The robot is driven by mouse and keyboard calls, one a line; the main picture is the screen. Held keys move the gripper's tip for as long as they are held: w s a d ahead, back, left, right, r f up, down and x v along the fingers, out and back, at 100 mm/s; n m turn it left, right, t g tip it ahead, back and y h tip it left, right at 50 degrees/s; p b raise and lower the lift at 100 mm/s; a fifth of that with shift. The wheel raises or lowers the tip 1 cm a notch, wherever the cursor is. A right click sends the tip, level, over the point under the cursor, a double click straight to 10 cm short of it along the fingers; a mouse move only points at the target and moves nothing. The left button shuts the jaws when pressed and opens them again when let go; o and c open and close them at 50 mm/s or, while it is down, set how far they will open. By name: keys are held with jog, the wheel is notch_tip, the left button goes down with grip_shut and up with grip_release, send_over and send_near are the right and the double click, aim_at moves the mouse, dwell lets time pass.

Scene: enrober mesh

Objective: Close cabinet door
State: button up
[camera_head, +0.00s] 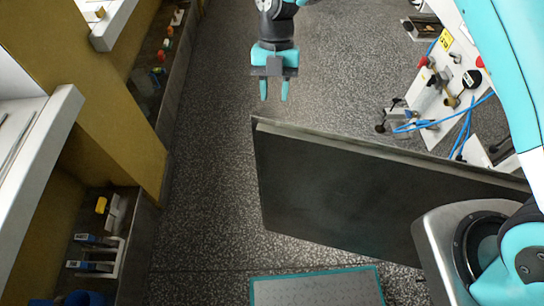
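A large dark panel (335,190), which looks like the cabinet door, stands upright in the middle, with a paler top edge. It runs from a free left end to the right, where my arm and a rounded metal part cover its end. Its hinge and the cabinet body it belongs to cannot be made out. My gripper (274,91) hangs at the top centre, pointing down the picture, beyond the panel's left end and apart from it. Its two teal fingers are spread with a gap between them, and nothing is held.
A white machine with blue hoses (436,95) stands at upper right behind the panel. Yellow-brown cabinets (105,130) with open shelves of tools line the left. Speckled floor (205,200) is clear between them and the panel. A teal-edged grey plate (318,288) lies at the bottom.

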jog(key=p+x, duration=0.2)
jog(key=x, duration=1.5)
grip_shut()
